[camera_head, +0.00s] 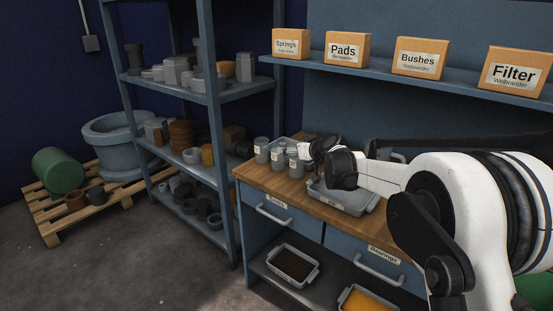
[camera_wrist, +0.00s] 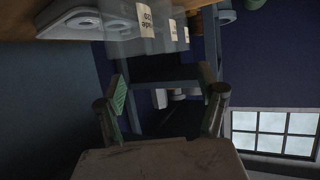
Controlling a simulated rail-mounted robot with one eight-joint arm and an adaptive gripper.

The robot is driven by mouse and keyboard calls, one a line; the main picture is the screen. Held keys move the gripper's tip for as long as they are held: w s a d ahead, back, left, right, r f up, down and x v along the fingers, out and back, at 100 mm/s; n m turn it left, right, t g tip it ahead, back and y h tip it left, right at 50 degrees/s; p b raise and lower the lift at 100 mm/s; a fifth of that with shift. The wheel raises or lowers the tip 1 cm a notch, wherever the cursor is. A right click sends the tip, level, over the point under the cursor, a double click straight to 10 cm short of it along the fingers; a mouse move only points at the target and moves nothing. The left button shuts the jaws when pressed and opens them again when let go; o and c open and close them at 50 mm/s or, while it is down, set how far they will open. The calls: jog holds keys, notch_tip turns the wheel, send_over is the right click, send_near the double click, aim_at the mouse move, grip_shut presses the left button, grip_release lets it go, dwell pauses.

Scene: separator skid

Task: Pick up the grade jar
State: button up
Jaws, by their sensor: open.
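Several grey jars with white labels stand at the left end of the wooden bench top; three labelled ones are a left jar (camera_head: 262,151), a middle jar (camera_head: 279,156) and a right jar (camera_head: 297,160). In the wrist view, a jar with a label ending in "de" (camera_wrist: 146,20) is at the top, with more labelled jars beside it. The head view labels are too small to read. My gripper (camera_wrist: 163,83) is open and empty, its fingers spread apart below the jars in that picture. In the head view it is beside the jars, partly hidden by my wrist.
A grey tray (camera_head: 345,198) lies on the bench (camera_head: 285,188) below my arm. Shelving with parts (camera_head: 185,88) stands left of the bench. Boxes marked Springs, Pads, Bushes and Filter line the shelf (camera_head: 380,71) above. Open floor (camera_head: 130,255) lies front left.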

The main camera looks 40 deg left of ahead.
aim_at(278, 157)
jog(key=b+x, duration=0.1)
jog(key=x, duration=0.8)
jog(key=shift+s+d+f, duration=0.1)
jog(key=shift+s, duration=0.05)
jog(key=shift+x, duration=1.05)
jog(key=shift+c, duration=0.5)
jog(key=c, duration=1.2)
